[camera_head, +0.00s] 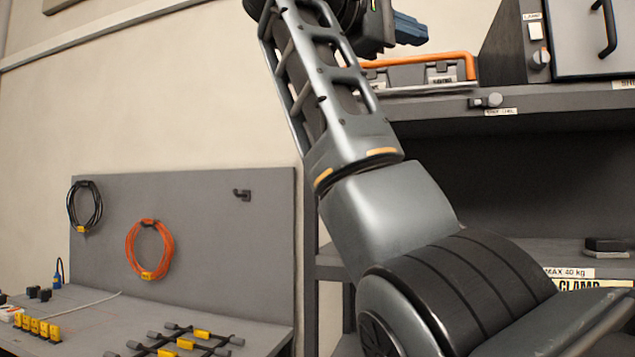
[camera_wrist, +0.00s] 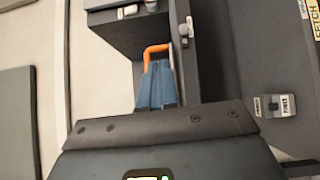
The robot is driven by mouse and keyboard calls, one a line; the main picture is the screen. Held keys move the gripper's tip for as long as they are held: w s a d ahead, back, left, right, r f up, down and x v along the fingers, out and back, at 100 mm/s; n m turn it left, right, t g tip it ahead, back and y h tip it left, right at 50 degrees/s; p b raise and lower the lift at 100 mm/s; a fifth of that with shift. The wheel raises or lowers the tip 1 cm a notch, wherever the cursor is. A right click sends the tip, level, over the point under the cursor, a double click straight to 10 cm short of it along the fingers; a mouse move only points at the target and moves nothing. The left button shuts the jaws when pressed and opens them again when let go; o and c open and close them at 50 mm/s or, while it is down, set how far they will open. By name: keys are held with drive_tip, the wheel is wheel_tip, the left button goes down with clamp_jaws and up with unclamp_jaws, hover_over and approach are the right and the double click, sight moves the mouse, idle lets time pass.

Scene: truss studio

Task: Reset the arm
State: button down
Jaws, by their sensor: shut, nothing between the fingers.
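My arm rises through the middle of the head view and bends at the top edge. My gripper (camera_head: 410,28) is at the top, with blue fingers pointing right, in front of the upper part of the shelf unit. In the wrist view the blue fingers of my gripper (camera_wrist: 157,82) lie side by side, shut and empty. An orange bar (camera_wrist: 153,50) shows just beyond the fingertips; I cannot tell how far apart they are.
A grey case with an orange handle (camera_head: 425,60) sits on the upper shelf (camera_head: 560,97), partly behind my arm. A control box (camera_head: 537,45) stands right of it. At left, an orange cable coil (camera_head: 150,250) and a black coil (camera_head: 85,206) hang on a grey panel (camera_head: 210,215).

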drive_tip(key=w+f+n+t+y, duration=0.2)
drive_tip(key=w+f, duration=0.2)
drive_tip(key=f, duration=0.7)
drive_tip(key=w+a+f+n+t+y, duration=0.1)
drive_tip(key=w+f+n+t+y, duration=0.15)
drive_tip(key=f, duration=0.85)
drive_tip(key=w+f+n+t+y, duration=0.15)
drive_tip(key=w+f, duration=0.35)
drive_tip(key=f, duration=0.6)
drive_tip(key=s+d+f+y, duration=0.1)
drive_tip(key=s+f+y, duration=0.3)
drive_tip(key=f, duration=1.1)
drive_tip(key=s+f+y, duration=0.2)
drive_tip(key=s+f, duration=0.4)
drive_tip(key=f, duration=0.8)
drive_tip(key=s+d+f+m+y, duration=0.2)
drive_tip(key=s+f, duration=0.5)
drive_tip(key=s, duration=0.6)
drive_tip(key=s+d+f+m+y, duration=0.2)
drive_tip(key=s+f, duration=0.5)
drive_tip(key=s, duration=0.5)
drive_tip(key=s+d+r+m, duration=0.2)
drive_tip(key=s+r+m, duration=0.2)
drive_tip(key=s, duration=0.8)
drive_tip(key=s+d+r+m, duration=0.2)
drive_tip(key=s+r+m, duration=0.2)
drive_tip(key=s, duration=0.9)
drive_tip(key=shift+r, duration=0.9)
